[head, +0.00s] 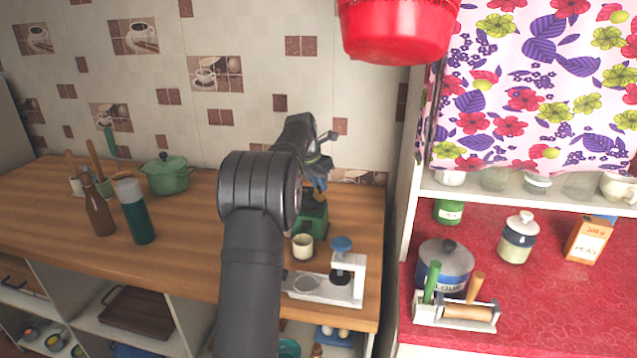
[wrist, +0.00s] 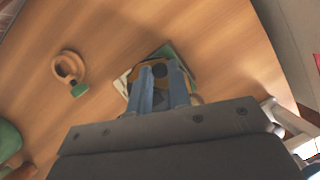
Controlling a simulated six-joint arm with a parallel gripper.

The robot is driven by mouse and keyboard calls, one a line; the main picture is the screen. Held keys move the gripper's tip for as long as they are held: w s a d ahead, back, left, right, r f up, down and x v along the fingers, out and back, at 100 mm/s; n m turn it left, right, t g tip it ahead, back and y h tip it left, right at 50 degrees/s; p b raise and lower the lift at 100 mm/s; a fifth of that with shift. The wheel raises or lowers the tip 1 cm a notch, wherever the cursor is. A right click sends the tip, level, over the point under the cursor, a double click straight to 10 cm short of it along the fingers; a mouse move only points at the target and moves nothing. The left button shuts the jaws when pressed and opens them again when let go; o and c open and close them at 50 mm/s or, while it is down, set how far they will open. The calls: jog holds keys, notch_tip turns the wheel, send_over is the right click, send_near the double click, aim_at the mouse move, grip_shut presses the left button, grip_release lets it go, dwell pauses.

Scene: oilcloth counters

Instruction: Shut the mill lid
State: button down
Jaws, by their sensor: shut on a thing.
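The mill (head: 313,218) is a green box on the wooden counter, partly hidden behind my arm in the head view. In the wrist view the mill (wrist: 184,56) lies under and between my fingers, with a brownish top and green edges. My gripper (head: 319,184) is over the top of the mill, fingers pointing down. In the wrist view my gripper (wrist: 161,80) has its blue fingers close together, shut on a part at the mill's top that looks like the lid. The fingers hide most of this part, and I cannot tell the lid's angle.
A cream cup (head: 303,246) stands just in front of the mill. A white stand with a blue knob (head: 342,275) is near the front edge. A green pot (head: 166,175), a teal bottle (head: 137,211) and a brown bottle (head: 98,207) stand left. A red container (head: 396,35) hangs above.

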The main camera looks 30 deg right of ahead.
jog(key=m, duration=0.1)
jog(key=m+g, duration=0.1)
jog(key=m, duration=0.1)
jog(key=s+m+g, duration=0.1)
jog(key=m, duration=0.1)
jog(key=shift+a, duration=0.25)
jog(key=m, duration=0.1)
jog(key=m+g, duration=0.1)
jog(key=m, duration=0.2)
jog(key=shift+s+a+m+g, duration=0.35)
jog(key=shift+m+g, duration=0.05)
jog(key=m, duration=0.2)
jog(key=a+m+g+y, duration=0.1)
jog(key=m, duration=0.1)
jog(key=shift+s+m, duration=0.2)
jog(key=shift+m, duration=0.1)
jog(key=shift+a+m+g+y, duration=0.3)
jog(key=shift+m+y, duration=0.15)
jog(key=shift+m, duration=0.65)
jog(key=shift+a+m+g+y, duration=0.25)
jog(key=shift+m+y, duration=0.2)
jog(key=shift+m, duration=0.65)
jog(key=c, duration=1.3)
grip_release()
jog(key=shift+c, duration=0.2)
